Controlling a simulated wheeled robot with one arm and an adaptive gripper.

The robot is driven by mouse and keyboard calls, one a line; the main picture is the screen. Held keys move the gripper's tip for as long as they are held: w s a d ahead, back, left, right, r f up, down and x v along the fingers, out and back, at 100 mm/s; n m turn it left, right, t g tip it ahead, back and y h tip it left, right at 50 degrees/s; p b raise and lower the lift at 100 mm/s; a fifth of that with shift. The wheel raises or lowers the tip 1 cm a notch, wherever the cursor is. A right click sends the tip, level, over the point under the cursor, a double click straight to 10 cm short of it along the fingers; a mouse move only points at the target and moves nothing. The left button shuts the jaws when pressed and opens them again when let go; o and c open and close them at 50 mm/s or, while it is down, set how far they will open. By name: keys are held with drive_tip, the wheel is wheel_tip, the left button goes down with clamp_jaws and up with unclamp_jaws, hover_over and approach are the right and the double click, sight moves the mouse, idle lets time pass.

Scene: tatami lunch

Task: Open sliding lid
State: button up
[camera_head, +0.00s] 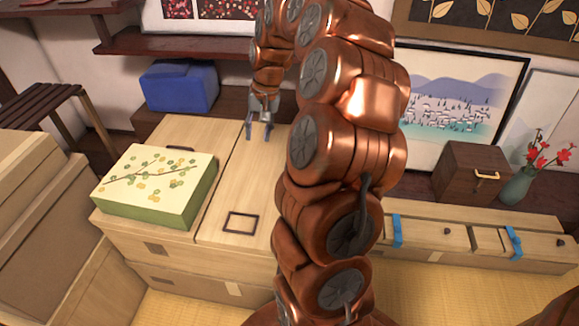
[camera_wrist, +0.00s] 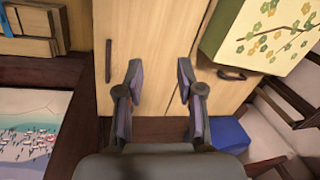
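A low pale wooden chest (camera_head: 170,255) has two flat top panels with a dark seam between them. The left panel (camera_head: 190,128) has a dark handle (camera_head: 180,148) near its far edge; that handle also shows in the wrist view (camera_wrist: 232,74). The right panel (camera_head: 218,208) has a dark square frame (camera_head: 241,222) near its front edge. In the wrist view, a slim dark bar handle (camera_wrist: 108,61) stands out at left. My gripper (camera_head: 259,132) is open and empty above the right panel's far end, fingers pointing down. The wrist view shows its two fingers apart (camera_wrist: 160,98). My arm hides the panel's right side.
A green-sided floral box (camera_head: 155,186) rests on the left panel. A blue box (camera_head: 180,86) stands behind the chest. Low drawers (camera_head: 430,234), a brown box (camera_head: 472,172) and a vase with red flowers (camera_head: 518,184) stand at right. Cardboard boxes (camera_head: 35,200) crowd the left.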

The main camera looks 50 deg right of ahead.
drive_tip(key=d+f+m+b, duration=0.3)
drive_tip(key=d+f+b, duration=0.1)
drive_tip(key=d+f, duration=0.75)
drive_tip(key=shift+h, duration=0.4)
drive_tip(key=shift+w+d+f, duration=0.1)
drive_tip(key=shift+d+f, duration=0.1)
drive_tip(key=shift+f, duration=1.25)
drive_tip(key=shift+w+d+f, duration=0.1)
drive_tip(key=shift+d+f, duration=0.05)
drive_tip(key=shift+f, duration=1.3)
drive_tip(key=shift+c, duration=0.4)
clamp_jaws()
